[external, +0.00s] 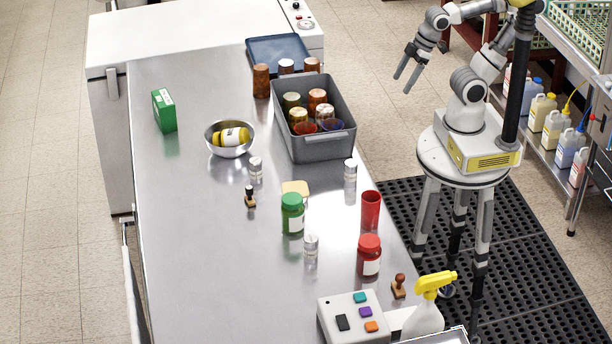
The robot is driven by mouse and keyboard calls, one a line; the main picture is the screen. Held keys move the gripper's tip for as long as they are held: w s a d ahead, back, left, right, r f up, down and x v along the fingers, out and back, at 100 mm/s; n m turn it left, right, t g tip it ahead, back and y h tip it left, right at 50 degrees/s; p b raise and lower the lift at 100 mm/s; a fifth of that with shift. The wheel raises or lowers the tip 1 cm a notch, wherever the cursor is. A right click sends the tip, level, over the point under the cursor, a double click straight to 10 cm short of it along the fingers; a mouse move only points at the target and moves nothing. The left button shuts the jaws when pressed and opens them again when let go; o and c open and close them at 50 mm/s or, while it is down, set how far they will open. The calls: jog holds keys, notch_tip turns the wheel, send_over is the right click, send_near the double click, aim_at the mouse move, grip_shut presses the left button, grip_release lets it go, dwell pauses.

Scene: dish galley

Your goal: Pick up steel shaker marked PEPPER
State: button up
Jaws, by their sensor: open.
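Three small steel shakers stand upright on the steel counter (190,260). One shaker (256,170) is just below the metal bowl, one shaker (350,174) is near the counter's right edge below the grey bin, and one shaker (311,246) is between the green jar and the red jar. Their labels are too small to read, so I cannot tell which is marked PEPPER. My gripper (406,82) is open and empty, in the air beyond the counter's right edge, apart from all the shakers.
A grey bin (322,150) holds several tumblers. A metal bowl (229,149) holds a yellow jar. A green jar (292,214), red jar (369,257), red cup (370,210), dark stamp (250,198) and spray bottle (424,315) stand around the shakers. The counter's left side is mostly clear.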

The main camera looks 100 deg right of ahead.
notch_tip(320, 180, down, 13)
jog(key=w+a+n+g+h+b, duration=0.1)
jog(key=w+n+g+h+b, duration=0.15)
jog(key=n+h, duration=0.6)
jog(key=w+a+f+n+t, duration=0.3)
jog(key=a+f+n, duration=0.2)
jog(key=n, duration=0.6)
jog(key=n+t+b, duration=0.2)
jog(key=n+t, duration=0.3)
jog(key=n, duration=0.3)
send_near(342, 181)
jog(key=w+d+r, duration=0.2)
jog(key=w+d, duration=0.1)
jog(key=shift+w+d, duration=0.1)
jog(key=x, duration=0.5)
jog(key=shift+w+a+f, duration=0.1)
jog(key=shift+w+a, duration=0.1)
jog(key=shift+w, duration=0.05)
grip_shut()
